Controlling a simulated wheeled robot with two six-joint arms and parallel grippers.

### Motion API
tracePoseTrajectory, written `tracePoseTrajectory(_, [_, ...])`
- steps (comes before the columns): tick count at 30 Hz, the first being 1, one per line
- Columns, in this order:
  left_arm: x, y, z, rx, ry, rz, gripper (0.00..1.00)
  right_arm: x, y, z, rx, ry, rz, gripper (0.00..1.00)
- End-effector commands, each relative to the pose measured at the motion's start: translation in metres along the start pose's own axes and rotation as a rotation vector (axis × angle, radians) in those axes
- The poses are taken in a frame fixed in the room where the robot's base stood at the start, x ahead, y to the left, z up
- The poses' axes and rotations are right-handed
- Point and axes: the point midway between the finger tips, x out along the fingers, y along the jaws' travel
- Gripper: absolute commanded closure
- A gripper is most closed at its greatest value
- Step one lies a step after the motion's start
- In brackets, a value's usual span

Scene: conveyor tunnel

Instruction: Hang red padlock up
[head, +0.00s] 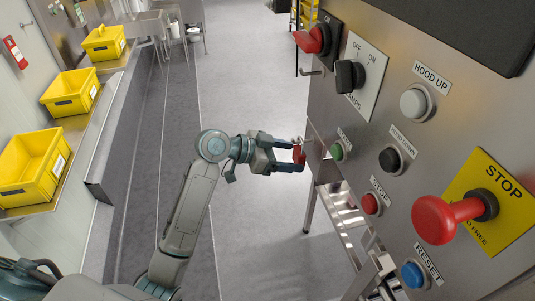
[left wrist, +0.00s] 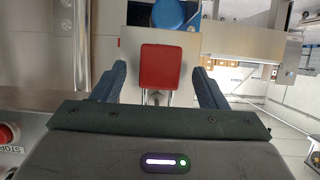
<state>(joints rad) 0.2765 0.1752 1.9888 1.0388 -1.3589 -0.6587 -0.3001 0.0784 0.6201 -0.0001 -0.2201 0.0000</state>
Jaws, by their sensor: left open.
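The red padlock (head: 299,154) is beside the left edge of the control panel, near a small metal hook (head: 308,142). The left wrist view shows its red body (left wrist: 161,65), with its metal shackle towards my gripper. My left gripper (head: 293,156) is open, with its fingers on either side of the padlock. In the left wrist view, gaps show between the padlock and both dark fingers. I cannot tell whether the shackle is on the hook. Another small metal hook (head: 311,72) is below the red rotary switch (head: 314,40). My right gripper is out of view.
The steel panel (head: 335,110) fills the right side, with protruding buttons, a black knob (head: 348,76) and a red stop knob (head: 436,219). Yellow bins (head: 35,172) stand on a shelf at left. The floor between is clear.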

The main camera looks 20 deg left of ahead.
Motion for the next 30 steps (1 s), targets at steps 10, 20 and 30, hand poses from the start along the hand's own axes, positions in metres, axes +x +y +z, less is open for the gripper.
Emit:
tracePoseTrajectory(10, [-0.054,-0.001,0.004,0.004,-0.004,-0.002,0.33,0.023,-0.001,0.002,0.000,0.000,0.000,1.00])
tracePoseTrajectory(20, [-0.080,0.000,0.001,0.001,-0.001,-0.001,0.33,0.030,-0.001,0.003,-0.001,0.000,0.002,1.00])
tracePoseTrajectory(30, [-0.083,0.000,0.000,-0.001,0.000,0.001,0.33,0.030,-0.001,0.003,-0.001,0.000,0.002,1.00])
